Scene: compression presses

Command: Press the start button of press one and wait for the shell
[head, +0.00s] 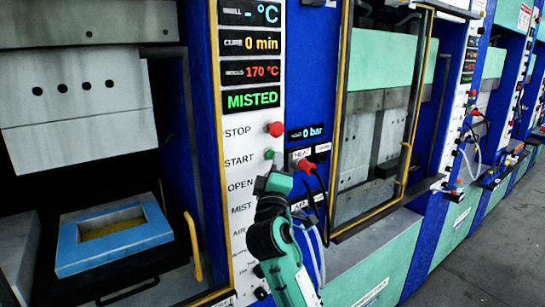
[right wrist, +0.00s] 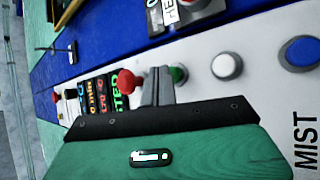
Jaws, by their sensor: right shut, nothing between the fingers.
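The press at the left, apparently press one, has a white control panel (head: 239,130) with a display reading MISTED. Its green START button (head: 269,155) is small and sits below the red STOP button (head: 275,129). My right gripper (head: 273,170) is shut and empty just below the START button. In the right wrist view my closed fingertips (right wrist: 158,84) are right beside the green button (right wrist: 178,74); I cannot tell whether they touch it. The red button (right wrist: 127,82) is on their other side. I see no separate shell. My left gripper is not in view.
A blue frame (head: 113,238) with a yellowish inside sits in the press's open bay, below a pale upper block (head: 80,90). A yellow handle (head: 193,247) stands beside it. A yellow-framed press door (head: 375,130) and cables are close right of my arm. Floor lies far right.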

